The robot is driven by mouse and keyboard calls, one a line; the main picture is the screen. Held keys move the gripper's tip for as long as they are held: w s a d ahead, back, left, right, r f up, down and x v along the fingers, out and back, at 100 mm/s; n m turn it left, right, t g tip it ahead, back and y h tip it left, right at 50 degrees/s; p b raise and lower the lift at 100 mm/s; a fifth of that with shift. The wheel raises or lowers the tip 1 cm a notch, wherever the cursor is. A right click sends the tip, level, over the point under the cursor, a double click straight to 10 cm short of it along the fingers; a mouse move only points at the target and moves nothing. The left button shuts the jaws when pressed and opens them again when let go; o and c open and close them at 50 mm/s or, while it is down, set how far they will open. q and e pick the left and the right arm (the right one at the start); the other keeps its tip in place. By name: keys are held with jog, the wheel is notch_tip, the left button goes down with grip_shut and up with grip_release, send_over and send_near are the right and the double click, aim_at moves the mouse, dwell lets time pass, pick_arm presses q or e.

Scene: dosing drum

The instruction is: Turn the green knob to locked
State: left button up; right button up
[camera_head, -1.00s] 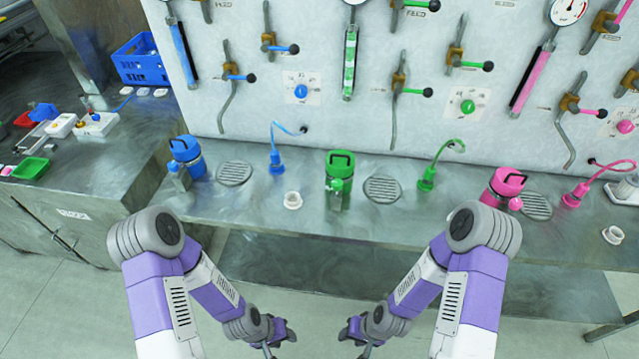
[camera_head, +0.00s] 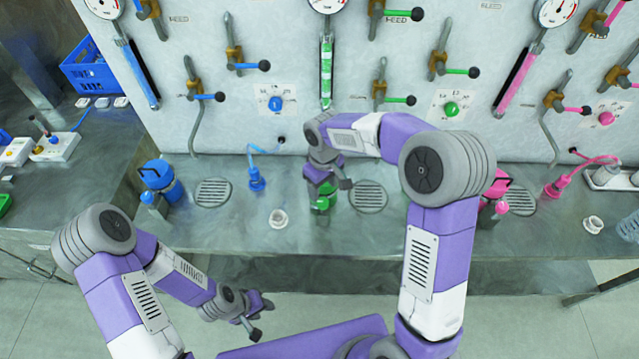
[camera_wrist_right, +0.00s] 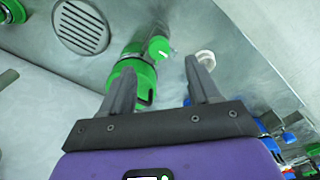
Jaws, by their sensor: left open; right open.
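A round green knob (camera_head: 451,109) sits on a white marked plate on the wall panel; its lettering is too small to read. Another green knob (camera_wrist_right: 160,47) with a white mark is on the tap of the green canister (camera_wrist_right: 131,72). The canister stands on the bench, mostly hidden behind my right gripper in the head view (camera_head: 322,203). My right gripper (camera_head: 330,187) is open and empty above the canister. In the right wrist view its fingers (camera_wrist_right: 160,82) are spread, with the canister and tap beyond them. My left gripper (camera_head: 264,318) is open and empty in front of the bench.
A blue canister (camera_head: 160,180) stands left and a pink one (camera_head: 494,190) right. Green valve levers (camera_head: 461,71) stick out of the panel near the plate.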

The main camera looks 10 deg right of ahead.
aim_at(323, 202)
jog(key=shift+w+f, duration=0.55)
jog(key=f, duration=0.1)
jog(key=s+f, duration=0.1)
jog(key=f, duration=0.1)
jog(key=shift+s+f, duration=0.2)
jog(key=shift+f, duration=0.05)
jog(key=shift+w+f, duration=0.25)
jog(key=shift+f, duration=1.15)
pick_arm(q)
jog(key=shift+w+f, duration=0.1)
jog(key=shift+f, duration=0.05)
pick_arm(e)
jog(key=c, duration=1)
jog(key=shift+c, duration=0.2)
